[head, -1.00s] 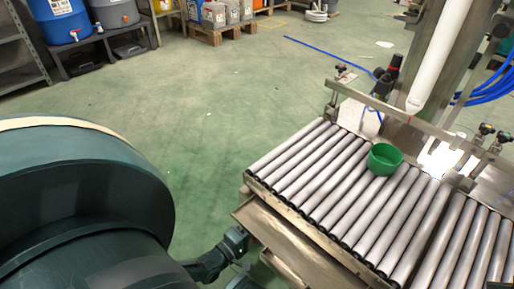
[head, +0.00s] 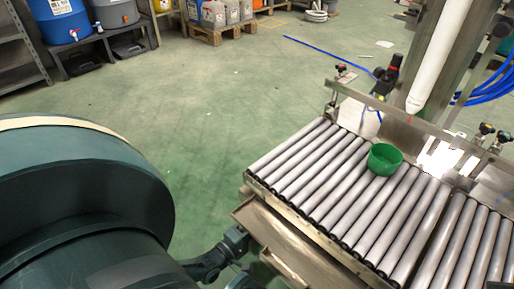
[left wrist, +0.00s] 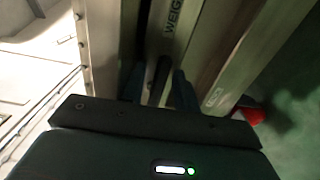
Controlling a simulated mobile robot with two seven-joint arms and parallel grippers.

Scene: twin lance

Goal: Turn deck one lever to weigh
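The deck one lever (left wrist: 162,72) is a dark upright handle in the left wrist view, in a slot between metal rails. The word WEIGH is printed on the metal strip (left wrist: 172,22) just beyond it. My left gripper (left wrist: 160,92) has one bluish finger on each side of the lever; whether both fingers press on it is too dark to tell. In the head view, dark parts of my left arm (head: 208,264) reach the near left side of the roller deck (head: 318,170); the lever and fingertips are hidden there. My right gripper is out of view.
A green cup (head: 384,159) stands on the rollers. A metal rail with small valves (head: 484,130) and a white vertical pipe (head: 436,58) are behind the deck. A red object (left wrist: 248,115) shows at right in the wrist view. The floor left of the deck is clear.

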